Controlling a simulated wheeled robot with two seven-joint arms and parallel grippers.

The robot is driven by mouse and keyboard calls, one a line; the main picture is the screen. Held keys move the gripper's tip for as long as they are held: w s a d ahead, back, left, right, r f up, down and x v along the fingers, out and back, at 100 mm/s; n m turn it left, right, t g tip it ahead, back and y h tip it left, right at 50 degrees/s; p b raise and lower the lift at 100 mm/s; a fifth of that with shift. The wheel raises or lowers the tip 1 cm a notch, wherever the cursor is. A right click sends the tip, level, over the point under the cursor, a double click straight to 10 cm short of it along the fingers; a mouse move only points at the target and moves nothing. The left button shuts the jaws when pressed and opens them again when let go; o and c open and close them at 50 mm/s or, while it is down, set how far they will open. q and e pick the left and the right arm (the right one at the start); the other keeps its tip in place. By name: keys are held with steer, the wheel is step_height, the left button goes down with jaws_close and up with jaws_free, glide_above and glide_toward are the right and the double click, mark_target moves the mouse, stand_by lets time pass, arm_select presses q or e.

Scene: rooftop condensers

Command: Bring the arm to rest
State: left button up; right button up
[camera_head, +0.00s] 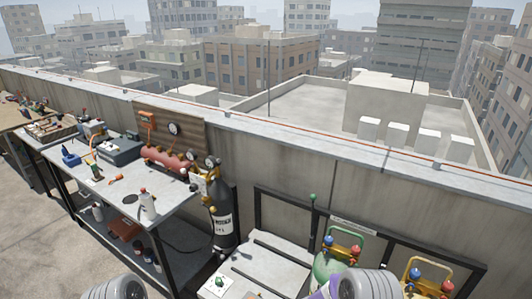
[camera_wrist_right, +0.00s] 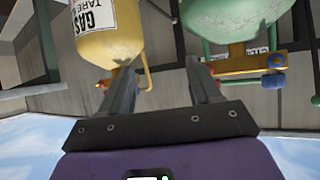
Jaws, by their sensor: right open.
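My right gripper (camera_head: 325,290) shows only as a purple part at the bottom edge of the head view, partly hidden by my own grey arm link. In the right wrist view my right gripper (camera_wrist_right: 161,66) has its two dark fingers apart, with nothing held between them. A yellow gas cylinder (camera_wrist_right: 105,30) with a "GAS TARE" label and a green cylinder (camera_wrist_right: 235,18) appear beyond the fingers, upside down. In the head view the green cylinder (camera_head: 328,267) and the yellow cylinder (camera_head: 420,290) stand at the bottom right. My left gripper is out of view.
A dark grey cylinder (camera_head: 222,225) stands beside a workbench (camera_head: 170,195) with tools, a bottle (camera_head: 147,205) and a red manifold (camera_head: 168,160). A pale platform (camera_head: 262,268) lies at bottom centre. The parapet wall (camera_head: 300,170) runs behind everything.

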steer(key=s+a+f+n+y, duration=0.4)
steer(key=s+a+f+y, duration=0.2)
steer(key=s+f, duration=0.15)
steer(key=s+a+f+n+g+y, duration=0.1)
steer(key=s+a+n+g+y, duration=0.1)
steer(key=s, duration=0.8)
steer(key=s+a+f+n+g+y, duration=0.1)
steer(key=s+a+g+y, duration=0.3)
steer(key=s+a, duration=0.5)
steer(key=shift+s+a+f+n+y, duration=0.25)
steer(key=shift+s+n+y, duration=0.35)
steer(key=shift+s+y, duration=0.35)
